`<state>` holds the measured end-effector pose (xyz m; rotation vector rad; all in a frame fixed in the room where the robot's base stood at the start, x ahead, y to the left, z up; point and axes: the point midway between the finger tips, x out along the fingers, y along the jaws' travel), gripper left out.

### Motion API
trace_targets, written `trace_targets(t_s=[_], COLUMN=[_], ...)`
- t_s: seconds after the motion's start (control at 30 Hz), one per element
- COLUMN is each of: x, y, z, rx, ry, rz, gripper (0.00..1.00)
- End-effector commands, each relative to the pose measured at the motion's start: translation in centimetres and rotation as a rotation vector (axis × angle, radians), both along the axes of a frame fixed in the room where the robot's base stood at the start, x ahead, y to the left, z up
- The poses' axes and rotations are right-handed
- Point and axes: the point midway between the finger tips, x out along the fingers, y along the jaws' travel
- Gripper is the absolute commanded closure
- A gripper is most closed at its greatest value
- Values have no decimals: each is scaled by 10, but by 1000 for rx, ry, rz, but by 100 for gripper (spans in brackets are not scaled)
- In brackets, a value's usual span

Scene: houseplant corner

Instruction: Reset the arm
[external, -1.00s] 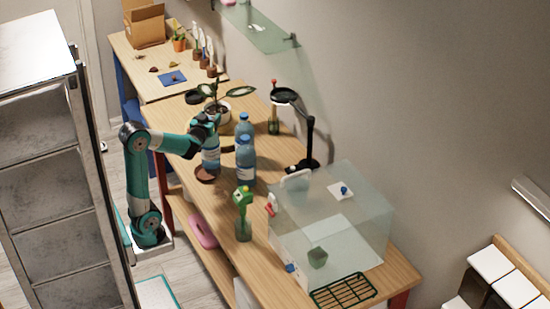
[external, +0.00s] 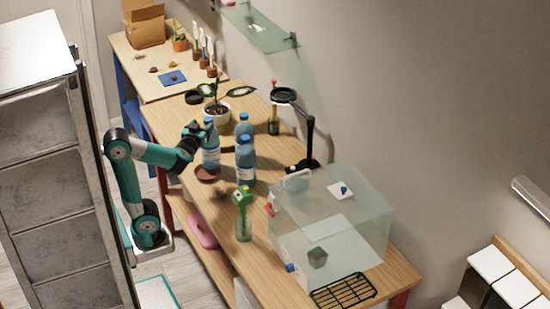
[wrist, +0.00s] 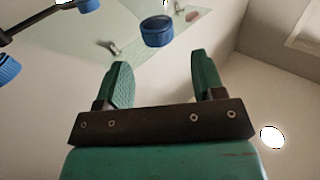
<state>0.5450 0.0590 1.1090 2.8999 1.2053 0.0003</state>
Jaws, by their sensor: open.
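My teal arm is bent over the left edge of the wooden bench. My gripper (external: 203,129) is at the upper left of the nearest bottle (external: 210,155) in the external view; whether it touches cannot be told. In the wrist view my gripper (wrist: 160,82) has its two green fingers well apart, with nothing held between them. A blue cap (wrist: 157,32) shows beyond the fingertips, apart from them.
Two more blue-capped bottles (external: 245,163) stand to the right. A potted plant (external: 217,112), a black lamp (external: 310,145), a clear tank (external: 350,220) and a green rack (external: 343,291) share the bench. A grey cabinet (external: 50,180) stands left of my arm.

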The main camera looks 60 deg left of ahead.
Motion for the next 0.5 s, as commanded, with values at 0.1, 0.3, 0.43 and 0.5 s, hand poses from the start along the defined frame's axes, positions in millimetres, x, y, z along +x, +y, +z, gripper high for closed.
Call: trace_targets(t_s=[0.1,0.3,0.43,0.5], x=[0,0,2,3], y=[0,0,-3,-8], z=[0,0,-8,-16], rx=[0,0,44,108], ry=[0,0,45,114], rz=[0,0,0,3], gripper=[38,38,38,38])
